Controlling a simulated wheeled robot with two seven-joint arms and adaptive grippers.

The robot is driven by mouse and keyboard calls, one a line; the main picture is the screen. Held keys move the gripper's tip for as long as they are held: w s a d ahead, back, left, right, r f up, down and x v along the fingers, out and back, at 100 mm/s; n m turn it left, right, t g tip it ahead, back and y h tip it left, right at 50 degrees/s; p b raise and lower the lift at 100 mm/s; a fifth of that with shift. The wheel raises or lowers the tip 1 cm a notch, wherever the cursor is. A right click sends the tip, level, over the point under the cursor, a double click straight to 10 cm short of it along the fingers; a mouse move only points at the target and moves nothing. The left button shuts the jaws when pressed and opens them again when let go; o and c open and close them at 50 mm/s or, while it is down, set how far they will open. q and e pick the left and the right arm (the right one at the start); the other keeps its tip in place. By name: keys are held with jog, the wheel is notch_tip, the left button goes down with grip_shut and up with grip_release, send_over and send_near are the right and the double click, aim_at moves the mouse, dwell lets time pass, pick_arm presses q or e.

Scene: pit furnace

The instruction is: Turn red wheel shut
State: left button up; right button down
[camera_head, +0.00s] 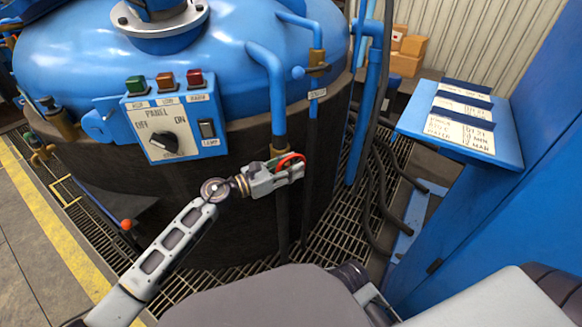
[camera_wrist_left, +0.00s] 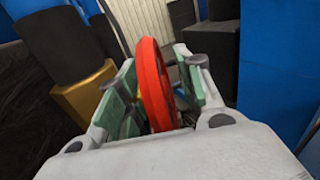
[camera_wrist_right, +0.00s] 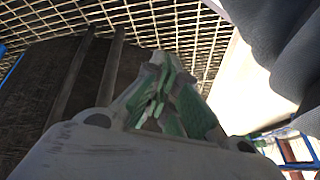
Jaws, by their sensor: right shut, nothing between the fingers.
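The red wheel (camera_head: 287,161) is a small ring on a valve of the blue vertical pipe at the front of the furnace. My left gripper (camera_head: 277,177) is at the wheel and partly covers it in the head view. In the left wrist view, the red wheel (camera_wrist_left: 154,85) stands edge-on between the two green-padded fingers of my left gripper (camera_wrist_left: 158,98), with gaps beside it, so the fingers look open around the rim. My right gripper (camera_wrist_right: 161,98) is shut and empty, low over the floor grating, away from the wheel.
A control panel (camera_head: 170,123) with buttons and a knob is mounted left of the wheel. The dark furnace wall (camera_head: 215,230) is behind my left arm. A blue stand with labels (camera_head: 465,125) and black hoses (camera_head: 378,190) are to the right. Grating (camera_wrist_right: 140,25) covers the floor.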

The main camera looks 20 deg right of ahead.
pick_arm(q)
jog(key=c, duration=0.7)
grip_shut()
pick_arm(e)
jog(key=shift+w+r, duration=0.55)
jog(key=shift+s, duration=0.15)
